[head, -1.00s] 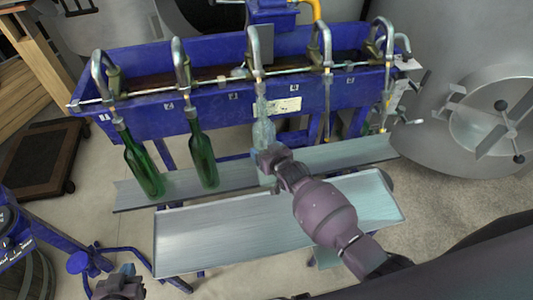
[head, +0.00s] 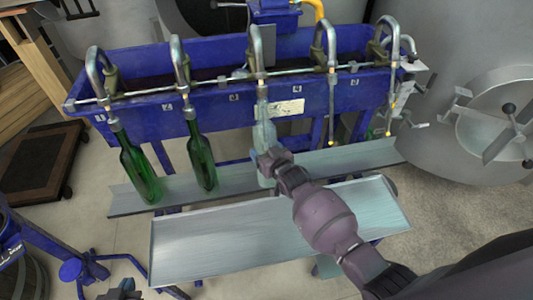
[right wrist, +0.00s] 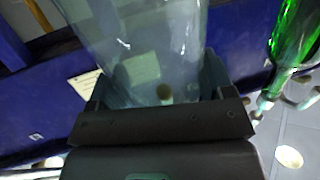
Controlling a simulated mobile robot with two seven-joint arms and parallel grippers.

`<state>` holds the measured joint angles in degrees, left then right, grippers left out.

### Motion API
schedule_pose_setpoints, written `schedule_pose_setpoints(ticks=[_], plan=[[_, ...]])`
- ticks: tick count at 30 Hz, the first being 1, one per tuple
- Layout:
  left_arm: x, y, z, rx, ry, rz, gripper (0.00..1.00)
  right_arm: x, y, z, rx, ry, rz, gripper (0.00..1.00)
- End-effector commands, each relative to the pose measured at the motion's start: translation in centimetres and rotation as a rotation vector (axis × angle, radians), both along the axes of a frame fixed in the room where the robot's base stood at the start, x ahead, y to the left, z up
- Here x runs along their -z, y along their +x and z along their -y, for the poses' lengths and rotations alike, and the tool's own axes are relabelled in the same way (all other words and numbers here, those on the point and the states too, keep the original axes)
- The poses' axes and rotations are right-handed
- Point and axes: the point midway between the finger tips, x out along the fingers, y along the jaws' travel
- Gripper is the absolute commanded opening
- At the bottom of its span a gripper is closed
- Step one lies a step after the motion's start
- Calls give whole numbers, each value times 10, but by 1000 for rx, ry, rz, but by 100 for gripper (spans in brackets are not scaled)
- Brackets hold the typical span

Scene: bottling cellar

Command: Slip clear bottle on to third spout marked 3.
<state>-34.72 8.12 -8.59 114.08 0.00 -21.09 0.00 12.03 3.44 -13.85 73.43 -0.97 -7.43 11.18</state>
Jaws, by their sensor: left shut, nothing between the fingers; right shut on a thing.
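The clear bottle (head: 264,132) stands about upright under the third spout (head: 256,48) of the blue filler. Its mouth meets the spout's lower end; I cannot tell how far the spout reaches inside. My right gripper (head: 267,163) is shut on the bottle's body and hides part of its lower half. In the right wrist view the clear bottle (right wrist: 140,45) fills the space between the fingers. My left gripper (head: 125,291) is shut and empty at the bottom edge, partly cut off.
The fourth and fifth spouts are free. A wide metal tray (head: 225,240) lies in front. A steel tank (head: 470,60) stands at right.

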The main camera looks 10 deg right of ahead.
Motion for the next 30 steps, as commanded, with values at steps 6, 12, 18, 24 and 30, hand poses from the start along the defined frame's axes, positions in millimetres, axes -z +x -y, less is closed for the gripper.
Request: schedule_pose_setpoints(ticks=[6,12,18,24,30], plan=[[12,-3,0,-1,0,-12,0,3,5,0,-1,0,25,36],[20,-4,0,1,0,-18,0,6,8,0,0,0,42,36],[28,-4,0,2,1,-22,0,8,13,0,0,0,64,36],[35,-3,1,4,1,-25,0,10,17,-1,-1,0,84,36],[45,-5,1,4,1,-33,0,14,22,-1,-1,1,109,36]])
